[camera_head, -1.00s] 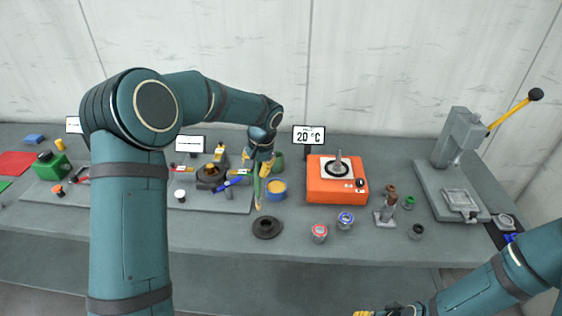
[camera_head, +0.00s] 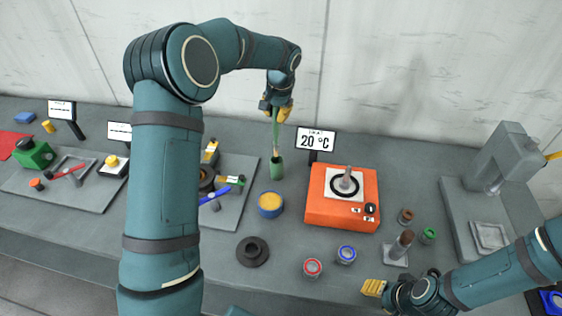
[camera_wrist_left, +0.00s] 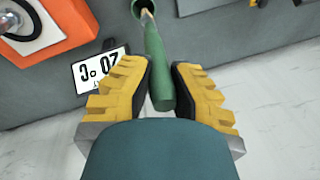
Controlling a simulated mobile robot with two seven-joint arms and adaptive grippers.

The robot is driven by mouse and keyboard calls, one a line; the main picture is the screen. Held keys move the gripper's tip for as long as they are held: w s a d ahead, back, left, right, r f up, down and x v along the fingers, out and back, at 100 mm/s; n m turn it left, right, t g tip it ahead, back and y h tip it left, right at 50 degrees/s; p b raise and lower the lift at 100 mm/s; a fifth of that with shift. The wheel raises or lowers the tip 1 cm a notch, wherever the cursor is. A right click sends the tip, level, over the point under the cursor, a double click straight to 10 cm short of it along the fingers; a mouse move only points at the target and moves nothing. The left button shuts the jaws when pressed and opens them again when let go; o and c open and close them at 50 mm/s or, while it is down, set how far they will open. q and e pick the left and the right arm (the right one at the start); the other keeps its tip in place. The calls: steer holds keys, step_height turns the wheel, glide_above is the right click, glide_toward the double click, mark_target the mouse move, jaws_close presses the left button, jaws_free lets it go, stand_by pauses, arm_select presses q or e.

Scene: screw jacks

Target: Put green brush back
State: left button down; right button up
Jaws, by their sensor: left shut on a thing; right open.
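The green brush (camera_head: 276,128) is held upright by my left gripper (camera_head: 277,113) in the head view. Its lower end is at the mouth of the green cup (camera_head: 277,167), and I cannot tell how deep it reaches. In the left wrist view the green brush handle (camera_wrist_left: 158,62) lies between the yellow fingers of my left gripper (camera_wrist_left: 160,88), and its far tip meets the cup's opening (camera_wrist_left: 145,9). My right gripper (camera_head: 374,288) is low at the front edge of the table, open, with nothing seen in it.
A yellow-filled blue tub (camera_head: 270,204) and a dark round flanged part (camera_head: 252,251) stand in front of the cup. The orange hotplate (camera_head: 342,213) and the 20 °C display (camera_head: 315,140) are to its right. Red- and blue-rimmed jars (camera_head: 313,268) stand near the front.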

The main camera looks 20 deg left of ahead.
arm_select(q)
glide_above(276, 143)
step_height(276, 143, down, 5)
steer(key=shift+w+f, duration=0.15)
steer(key=shift+f, duration=0.05)
arm_select(e)
steer(key=shift+s+r, duration=0.1)
steer(key=shift+r, duration=0.05)
arm_select(q)
steer(key=shift+f, duration=2.15)
arm_select(e)
steer(key=shift+r, duration=0.1)
arm_select(q)
steer(key=c, duration=1)
jaws_free()
steer(key=shift+f, duration=0.1)
